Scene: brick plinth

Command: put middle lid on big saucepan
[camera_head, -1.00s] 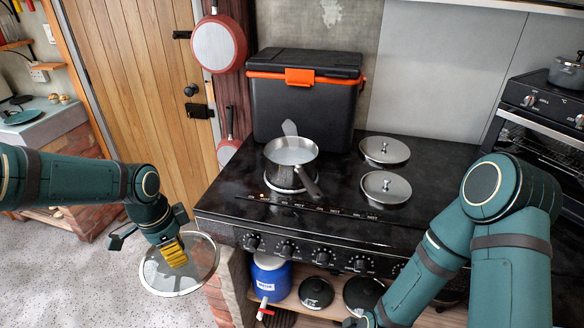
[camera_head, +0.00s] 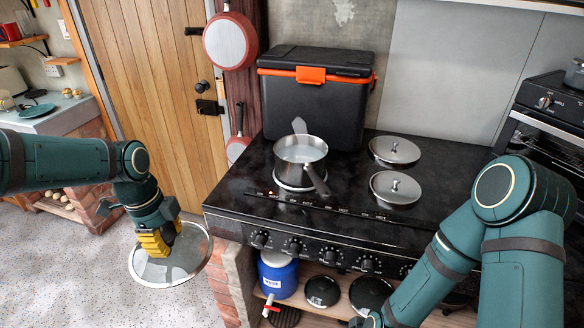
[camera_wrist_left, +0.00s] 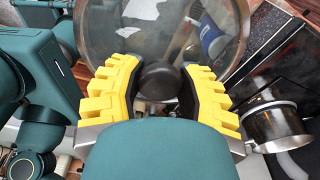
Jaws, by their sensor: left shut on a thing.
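A round glass lid (camera_head: 190,262) with a metal rim hangs from my left gripper (camera_head: 160,244), left of the stove in the head view. In the left wrist view, the yellow fingers of my left gripper (camera_wrist_left: 160,85) close around the lid's dark knob (camera_wrist_left: 159,80), with the glass (camera_wrist_left: 120,35) beyond. A steel saucepan (camera_head: 301,158) with a long handle stands on the stove, apart from the lid. My right gripper is out of view.
The black stove (camera_head: 245,190) has knobs along its front edge. A black cooler box (camera_head: 316,100) with an orange latch stands behind the saucepan. A blue container (camera_head: 277,275) and dark round lids (camera_head: 322,291) sit on the shelf below. Open floor lies left of the stove.

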